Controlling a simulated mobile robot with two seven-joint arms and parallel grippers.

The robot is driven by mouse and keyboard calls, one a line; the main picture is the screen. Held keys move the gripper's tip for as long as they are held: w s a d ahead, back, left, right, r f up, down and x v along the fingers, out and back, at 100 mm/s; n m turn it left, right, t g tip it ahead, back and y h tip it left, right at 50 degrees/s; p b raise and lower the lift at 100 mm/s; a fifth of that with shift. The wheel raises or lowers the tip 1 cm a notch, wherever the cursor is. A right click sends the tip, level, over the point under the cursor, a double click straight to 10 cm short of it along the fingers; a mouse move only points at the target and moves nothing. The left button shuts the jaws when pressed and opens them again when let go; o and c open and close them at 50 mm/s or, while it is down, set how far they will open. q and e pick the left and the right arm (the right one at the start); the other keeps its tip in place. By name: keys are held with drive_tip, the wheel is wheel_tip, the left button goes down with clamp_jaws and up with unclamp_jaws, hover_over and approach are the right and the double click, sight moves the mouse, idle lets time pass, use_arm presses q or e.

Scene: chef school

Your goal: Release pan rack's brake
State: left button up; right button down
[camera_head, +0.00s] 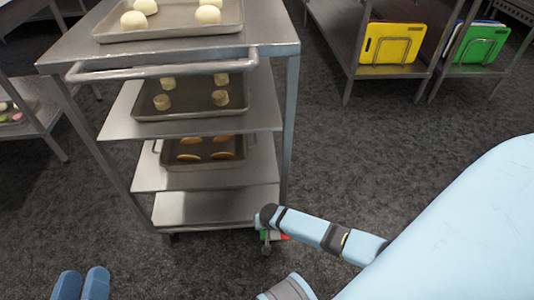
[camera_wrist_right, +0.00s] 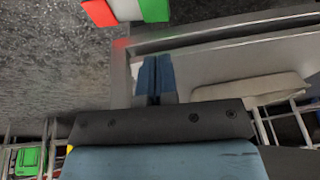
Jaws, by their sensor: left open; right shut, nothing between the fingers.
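The pan rack (camera_head: 180,60) is a metal cart with several shelves, standing at the left centre in the head view. A red, white and green brake pedal (camera_wrist_right: 126,10) shows at the top of the right wrist view. Its coloured parts (camera_head: 273,236) also show at the rack's lower right caster in the head view, partly behind my right arm. My right gripper (camera_wrist_right: 153,60) is shut and empty, with its fingers by the rack's lower metal and apart from the pedal in the picture. My left gripper (camera_head: 83,274) is open and empty at the lower left.
Trays of dough and baked pieces rest on the rack, such as the top tray (camera_head: 170,25). A metal table at the back right holds yellow (camera_head: 391,43) and green (camera_head: 478,43) boards. Another shelf (camera_head: 35,120) stands at the left. Dark floor (camera_head: 400,130) right of the rack is clear.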

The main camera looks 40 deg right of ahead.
drive_tip(key=b, duration=0.2)
hover_over(262, 233)
drive_tip(key=s, duration=0.2)
drive_tip(key=x, duration=0.2)
drive_tip(key=s+x, duration=0.1)
drive_tip(key=x, duration=0.1)
drive_tip(key=shift+w+d+f, duration=0.1)
drive_tip(key=shift+f, duration=0.3)
drive_tip(key=b+x, duration=0.2)
drive_tip(key=shift+a+f, duration=0.25)
drive_tip(key=shift+f, duration=0.1)
drive_tip(key=shift+a+f+b, duration=0.15)
drive_tip(key=shift+f+b, duration=0.3)
drive_tip(key=shift+f, duration=0.2)
use_arm(q)
drive_tip(key=f, duration=0.1)
drive_tip(key=w+f+m, duration=0.1)
drive_tip(key=f+m, duration=0.1)
drive_tip(key=shift+w+a+f+g, duration=0.3)
drive_tip(key=shift+a+f+g, duration=0.1)
